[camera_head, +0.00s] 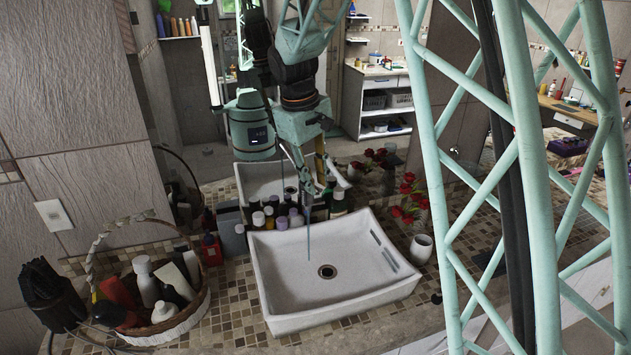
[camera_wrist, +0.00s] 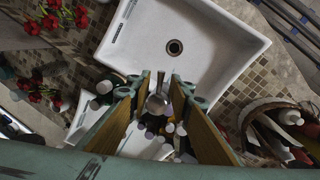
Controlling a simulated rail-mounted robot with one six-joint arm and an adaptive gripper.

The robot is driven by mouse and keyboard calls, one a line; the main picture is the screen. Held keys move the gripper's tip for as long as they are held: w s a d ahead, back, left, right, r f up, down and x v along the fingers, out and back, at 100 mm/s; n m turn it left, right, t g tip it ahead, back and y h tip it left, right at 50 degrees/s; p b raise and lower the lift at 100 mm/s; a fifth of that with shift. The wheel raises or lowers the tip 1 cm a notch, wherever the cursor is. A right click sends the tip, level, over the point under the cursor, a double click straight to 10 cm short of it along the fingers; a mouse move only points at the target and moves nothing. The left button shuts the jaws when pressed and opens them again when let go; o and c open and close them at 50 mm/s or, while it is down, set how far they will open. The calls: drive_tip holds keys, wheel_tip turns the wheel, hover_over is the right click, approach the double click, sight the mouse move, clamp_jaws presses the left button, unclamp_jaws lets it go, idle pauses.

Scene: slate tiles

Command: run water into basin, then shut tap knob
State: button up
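The white rectangular basin (camera_head: 288,290) sits on the tiled counter, with its round drain (camera_head: 327,271) uncovered and no standing water that I can make out. A thin bluish vertical streak like a water stream (camera_head: 308,238) hangs over the basin in the head view. My gripper (camera_head: 321,183) is above the basin's back edge and mostly hides the tap there. In the wrist view my gripper (camera_wrist: 160,82) is open, its two fingers apart on either side of the silver tap knob (camera_wrist: 157,103). I cannot tell whether either finger touches it.
Several bottles (camera_head: 276,217) stand close behind the basin. A wicker basket (camera_head: 194,318) with bottles is at the left. A white cup (camera_head: 421,248) and red roses (camera_head: 408,200) stand at the right. A mirror behind the counter reflects my arm and the room.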

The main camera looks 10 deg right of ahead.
clamp_jaws()
